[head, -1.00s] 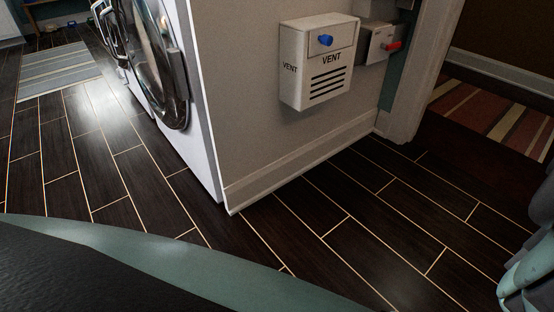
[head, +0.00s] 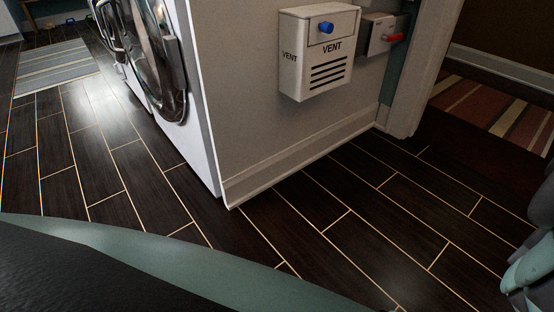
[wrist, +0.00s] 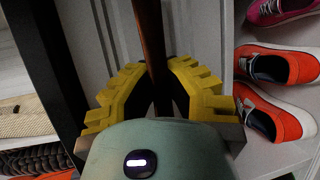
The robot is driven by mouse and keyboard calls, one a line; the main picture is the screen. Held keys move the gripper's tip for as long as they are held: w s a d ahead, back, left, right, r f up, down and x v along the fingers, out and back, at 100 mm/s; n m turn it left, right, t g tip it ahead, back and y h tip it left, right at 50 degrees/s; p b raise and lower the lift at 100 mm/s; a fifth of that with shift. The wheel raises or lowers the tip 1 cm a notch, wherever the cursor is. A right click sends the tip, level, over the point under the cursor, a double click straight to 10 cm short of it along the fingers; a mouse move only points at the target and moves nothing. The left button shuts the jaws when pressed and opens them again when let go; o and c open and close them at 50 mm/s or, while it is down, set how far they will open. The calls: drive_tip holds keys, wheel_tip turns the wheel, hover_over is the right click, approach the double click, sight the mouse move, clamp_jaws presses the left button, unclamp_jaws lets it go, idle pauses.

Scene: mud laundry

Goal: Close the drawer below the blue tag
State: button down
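No drawer and no blue tag can be made out in either view. In the wrist view my gripper (wrist: 158,68) shows two yellow ribbed fingers with dark inner pads. The fingertips stand apart. A dark brown upright bar (wrist: 148,30) shows in the gap between them; I see no clear grip on it.
The head view shows a white front-loading washer (head: 207,130), a vent box (head: 318,55) with a blue knob, a red-handled box (head: 380,36), a striped rug (head: 55,65) and clear dark floor (head: 330,215). Orange shoes (wrist: 275,63) stand on a shelf in the wrist view.

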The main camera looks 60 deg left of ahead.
drive_tip(key=c, duration=1.3)
unclamp_jaws()
drive_tip(key=shift+w+a+r, duration=0.1)
drive_tip(key=shift+a, duration=0.1)
drive_tip(key=o, duration=0.3)
drive_tip(key=v, duration=1.2)
